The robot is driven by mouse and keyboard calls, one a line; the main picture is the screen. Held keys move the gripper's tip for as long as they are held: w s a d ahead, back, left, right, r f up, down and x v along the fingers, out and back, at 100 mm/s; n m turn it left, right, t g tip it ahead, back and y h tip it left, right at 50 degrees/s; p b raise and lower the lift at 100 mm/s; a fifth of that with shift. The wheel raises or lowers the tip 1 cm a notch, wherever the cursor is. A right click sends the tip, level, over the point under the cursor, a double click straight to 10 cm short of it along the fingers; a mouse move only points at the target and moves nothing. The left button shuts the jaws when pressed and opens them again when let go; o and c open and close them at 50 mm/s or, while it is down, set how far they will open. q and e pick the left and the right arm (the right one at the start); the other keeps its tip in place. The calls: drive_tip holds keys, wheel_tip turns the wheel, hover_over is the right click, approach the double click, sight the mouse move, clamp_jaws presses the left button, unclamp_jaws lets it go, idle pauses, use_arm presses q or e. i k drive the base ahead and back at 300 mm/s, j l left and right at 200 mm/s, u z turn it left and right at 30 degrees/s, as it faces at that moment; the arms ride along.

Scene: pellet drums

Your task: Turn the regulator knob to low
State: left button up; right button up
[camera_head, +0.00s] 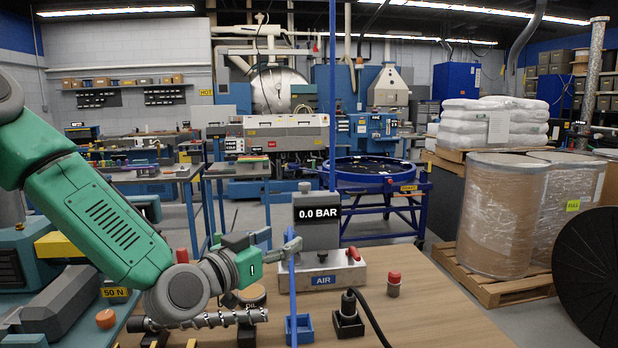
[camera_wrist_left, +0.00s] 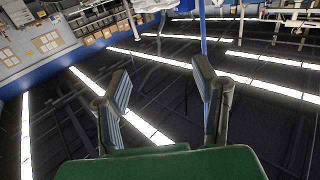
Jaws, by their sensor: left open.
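The air regulator is a grey block (camera_head: 317,222) on a white base marked AIR (camera_head: 345,279), with a display reading 0.0 BAR (camera_head: 318,212). A small dark knob (camera_head: 322,257) shows low on the block's front, and a red lever (camera_head: 352,249) is to its right. The knob's setting is too small to read. My left gripper (camera_head: 275,247) is just left of the regulator, apart from the knob in the picture. In the left wrist view its two fingers (camera_wrist_left: 160,82) are spread, with nothing between them. My right gripper is out of view.
A blue upright rod (camera_head: 292,295) stands close by my gripper, above a blue holder (camera_head: 299,329). A black plug with a cable (camera_head: 348,308) and a red-capped piece (camera_head: 394,285) are on the wooden bench (camera_head: 430,315). A metal screw (camera_head: 215,319) lies below my wrist. The bench's right is clear.

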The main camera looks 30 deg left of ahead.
sight(304, 187)
drive_tip(key=i+j, duration=0.75)
